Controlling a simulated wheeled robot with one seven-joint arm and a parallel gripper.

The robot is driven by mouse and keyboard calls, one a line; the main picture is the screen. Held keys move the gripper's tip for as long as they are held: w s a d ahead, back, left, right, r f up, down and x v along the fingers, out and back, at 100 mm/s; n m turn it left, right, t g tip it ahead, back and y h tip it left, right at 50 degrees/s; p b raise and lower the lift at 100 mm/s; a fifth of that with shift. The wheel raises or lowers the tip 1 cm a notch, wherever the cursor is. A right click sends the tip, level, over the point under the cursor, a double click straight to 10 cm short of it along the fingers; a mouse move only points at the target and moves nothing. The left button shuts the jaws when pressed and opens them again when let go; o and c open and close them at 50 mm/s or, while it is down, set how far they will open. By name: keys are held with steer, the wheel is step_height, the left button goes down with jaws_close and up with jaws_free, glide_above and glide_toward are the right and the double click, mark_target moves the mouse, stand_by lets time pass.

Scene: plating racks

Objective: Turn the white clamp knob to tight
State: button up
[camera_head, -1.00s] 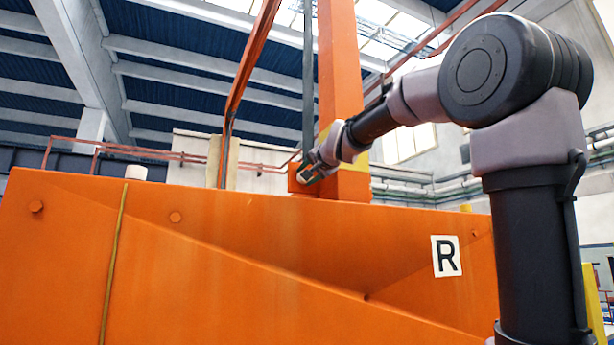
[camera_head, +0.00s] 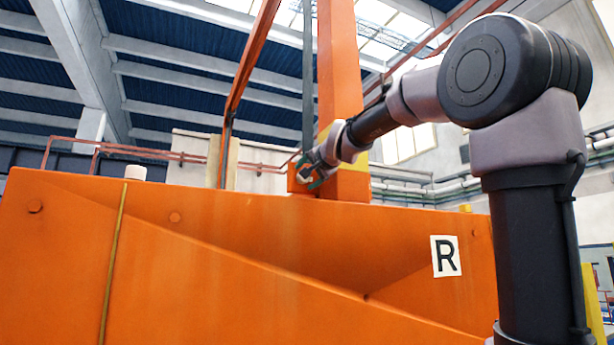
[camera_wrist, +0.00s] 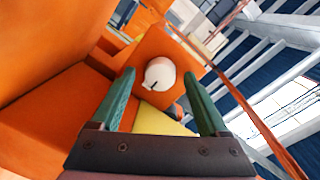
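The white clamp knob (camera_wrist: 160,72) shows in the wrist view as a round white cap on an orange block face, with a short dark mark near its lower left edge. My gripper (camera_wrist: 159,74) is open, with one green finger on each side of the knob and visible gaps to both. I cannot tell whether the fingertips reach as deep as the knob. In the head view, my gripper (camera_head: 313,172) is small and far off, at the orange block by the foot of the upright post. The knob is mostly hidden there.
A large orange beam (camera_head: 230,250) with an "R" label (camera_head: 445,256) fills the lower head view. An orange post (camera_head: 341,90) rises just behind my gripper. A white cylinder (camera_head: 136,172) stands at the beam's upper left. A yellow surface (camera_wrist: 165,119) lies below the knob in the wrist view.

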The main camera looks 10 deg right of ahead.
steer(key=s+d, duration=0.2)
steer(key=s, duration=0.8)
steer(key=shift+s+r, duration=0.3)
steer(key=shift+s, duration=0.05)
